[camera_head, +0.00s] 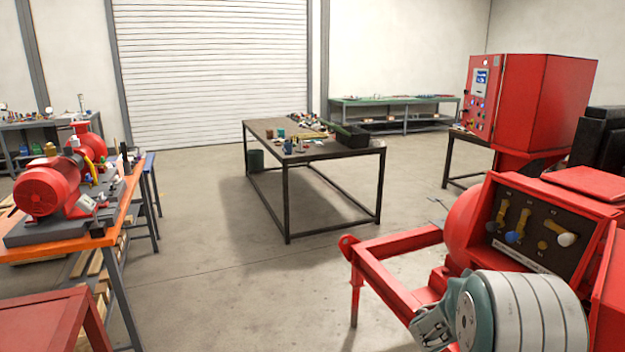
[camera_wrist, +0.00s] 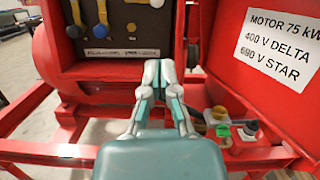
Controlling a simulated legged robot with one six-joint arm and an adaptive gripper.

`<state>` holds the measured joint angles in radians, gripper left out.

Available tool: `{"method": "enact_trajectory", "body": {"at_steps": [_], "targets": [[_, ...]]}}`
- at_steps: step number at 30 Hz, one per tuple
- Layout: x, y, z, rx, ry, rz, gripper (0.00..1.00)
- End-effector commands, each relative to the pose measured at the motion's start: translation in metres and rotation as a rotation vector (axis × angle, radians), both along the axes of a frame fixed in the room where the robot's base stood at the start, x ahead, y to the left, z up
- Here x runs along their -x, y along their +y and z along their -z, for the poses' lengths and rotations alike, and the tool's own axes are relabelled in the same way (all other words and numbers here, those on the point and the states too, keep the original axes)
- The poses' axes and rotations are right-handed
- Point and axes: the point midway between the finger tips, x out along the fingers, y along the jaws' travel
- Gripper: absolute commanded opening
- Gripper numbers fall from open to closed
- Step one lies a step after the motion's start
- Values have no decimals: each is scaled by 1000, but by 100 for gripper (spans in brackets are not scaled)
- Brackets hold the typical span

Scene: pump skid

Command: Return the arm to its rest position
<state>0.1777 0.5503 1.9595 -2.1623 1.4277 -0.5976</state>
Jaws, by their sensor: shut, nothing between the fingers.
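My gripper (camera_wrist: 160,72) is shut and empty in the wrist view, with its fingertips together in front of the red pump skid. In the head view my gripper (camera_head: 432,328) shows at the lower right, partly hidden by my own wrist. The red skid (camera_head: 375,262) stands close by. Its dark valve panel (camera_head: 522,262) has yellow, blue and white-knobbed levers. The panel (camera_wrist: 115,25) also shows at the upper left of the wrist view, just beyond the fingers. I cannot tell whether the fingers touch anything.
A white motor label (camera_wrist: 279,47) is on the skid's right side, with coloured fittings (camera_wrist: 222,125) below it. A red control cabinet (camera_head: 540,100) stands behind the skid. A worktable (camera_head: 285,190) with small items stands mid-room. An orange bench (camera_head: 100,235) holds a red pump at left. Open floor lies between.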

Motion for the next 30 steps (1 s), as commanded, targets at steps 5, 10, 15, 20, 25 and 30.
{"method": "enact_trajectory", "body": {"at_steps": [5,10,15,20,25,30], "targets": [[13,-4,-8,-57,-42,36,0],[30,-7,-16,-131,-96,82,0],[54,1,-28,-224,-175,141,0],[84,9,-37,-352,-278,211,0],[133,24,-44,-577,-460,322,0],[182,52,-40,-852,-677,444,0]]}}
